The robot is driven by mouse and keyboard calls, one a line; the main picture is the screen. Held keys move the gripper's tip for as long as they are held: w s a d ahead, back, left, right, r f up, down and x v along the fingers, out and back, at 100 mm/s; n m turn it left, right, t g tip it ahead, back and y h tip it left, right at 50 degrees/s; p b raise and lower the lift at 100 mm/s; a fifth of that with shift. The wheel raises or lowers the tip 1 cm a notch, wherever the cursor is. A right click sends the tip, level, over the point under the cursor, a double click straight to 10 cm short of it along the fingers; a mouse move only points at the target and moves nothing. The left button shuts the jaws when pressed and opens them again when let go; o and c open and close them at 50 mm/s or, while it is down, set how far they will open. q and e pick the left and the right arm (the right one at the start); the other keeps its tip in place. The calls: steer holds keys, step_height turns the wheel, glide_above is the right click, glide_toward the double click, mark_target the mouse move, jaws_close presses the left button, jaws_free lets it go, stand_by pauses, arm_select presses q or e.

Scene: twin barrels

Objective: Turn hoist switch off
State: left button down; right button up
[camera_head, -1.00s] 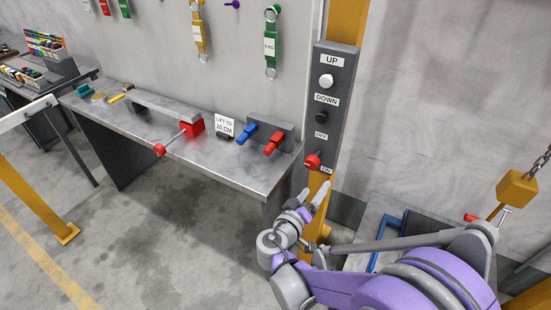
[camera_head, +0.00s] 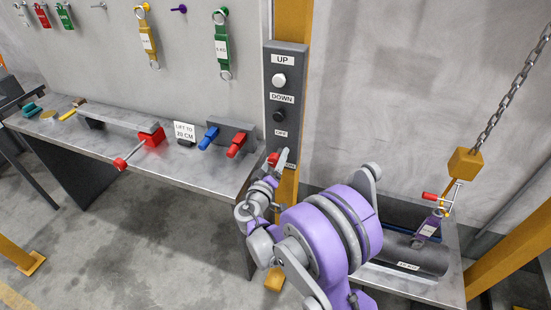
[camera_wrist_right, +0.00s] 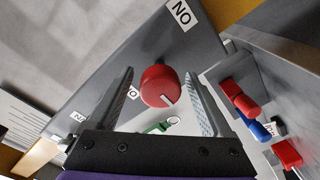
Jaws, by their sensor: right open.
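The hoist switch is a round red knob (camera_head: 272,159) at the bottom of the dark control panel (camera_head: 283,62), between the OFF label (camera_head: 281,133) and the partly hidden ON label. My right gripper (camera_head: 283,162) is at the knob and partly covers it. In the right wrist view the red knob (camera_wrist_right: 158,86) shows a white pointer mark and sits between my open right fingers (camera_wrist_right: 160,76), with a visible gap on each side. My left gripper is not in view.
The panel also has a white UP button (camera_head: 279,81) and a black DOWN button (camera_head: 279,116). The workbench (camera_head: 205,178) with blue and red handles is to the left. A chain with a yellow hook block (camera_head: 465,161) hangs at right above a dark cylinder (camera_head: 415,254).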

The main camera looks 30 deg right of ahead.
jaws_close()
stand_by(0.5)
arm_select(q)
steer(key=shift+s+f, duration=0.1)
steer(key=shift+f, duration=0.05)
arm_select(e)
steer(key=shift+n, duration=0.3)
steer(key=n+b, duration=0.1)
steer(key=n, duration=0.2)
steer(key=shift+f+n, duration=0.1)
steer(key=shift+n, duration=0.2)
steer(key=n+b, duration=0.2)
steer(key=n, duration=0.2)
steer(key=n+b, duration=0.1)
steer(key=n, duration=0.4)
steer(key=shift+g+b, duration=0.3)
steer(key=shift+b, duration=0.05)
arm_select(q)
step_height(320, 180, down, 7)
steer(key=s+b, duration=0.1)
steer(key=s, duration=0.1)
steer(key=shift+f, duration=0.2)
arm_select(e)
steer(key=shift+n, duration=2.1)
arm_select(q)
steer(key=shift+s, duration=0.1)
